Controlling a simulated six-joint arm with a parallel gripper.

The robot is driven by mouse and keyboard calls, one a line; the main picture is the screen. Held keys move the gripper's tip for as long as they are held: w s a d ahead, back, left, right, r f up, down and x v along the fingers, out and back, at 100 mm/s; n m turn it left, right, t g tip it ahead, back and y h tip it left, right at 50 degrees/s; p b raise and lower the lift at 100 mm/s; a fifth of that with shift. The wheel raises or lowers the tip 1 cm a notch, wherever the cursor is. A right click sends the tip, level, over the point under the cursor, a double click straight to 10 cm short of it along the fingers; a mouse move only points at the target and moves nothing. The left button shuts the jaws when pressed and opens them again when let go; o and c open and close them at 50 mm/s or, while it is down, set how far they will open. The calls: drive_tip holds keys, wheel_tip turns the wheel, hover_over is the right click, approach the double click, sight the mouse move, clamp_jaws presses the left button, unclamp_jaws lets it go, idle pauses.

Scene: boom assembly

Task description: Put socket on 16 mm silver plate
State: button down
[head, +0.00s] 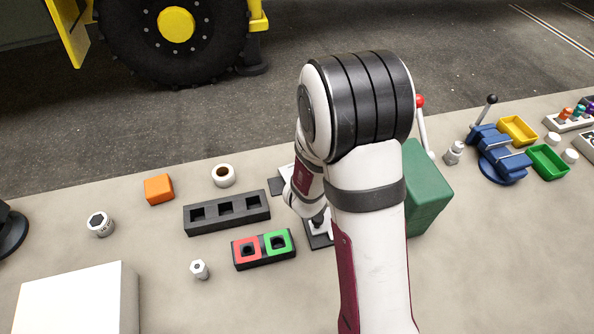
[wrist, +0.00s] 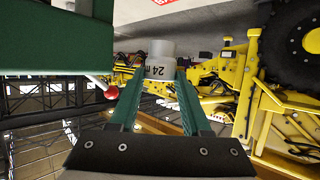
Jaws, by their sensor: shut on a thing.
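My gripper (wrist: 160,82) is shut on a light grey socket (wrist: 159,58) marked "24" in the wrist view. The socket sits between the two green fingertips. In the head view my arm hides the gripper and the held socket. Another silver socket (head: 100,224) stands at the left of the table; its marking is too small to read surely. Light plates on dark bases show partly beside my arm, one nearer (head: 320,228) and one farther (head: 286,172). I cannot tell which is the 16 mm silver plate.
A black block with square holes (head: 227,222) and a red and green holder (head: 264,261) lie left of my arm. An orange cube (head: 159,189), a ring (head: 223,175) and a hex piece (head: 199,269) are nearby. A green block (head: 428,190) stands close on the right.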

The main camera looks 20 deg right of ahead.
sight(286, 172)
drive_tip(key=shift+m+g, duration=0.3)
drive_tip(key=shift+g, duration=0.1)
drive_tip(key=w+a+f, duration=0.6)
drive_tip(key=a+f, duration=0.1)
drive_tip(key=shift+w+a, duration=0.2)
drive_tip(key=shift+w, duration=0.05)
wheel_tip(286, 172, down, 3)
drive_tip(key=shift+a+f, duration=0.1)
drive_tip(key=shift+f, duration=0.4)
drive_tip(key=shift+f, duration=0.15)
drive_tip(key=shift+c, duration=1.8)
unclamp_jaws()
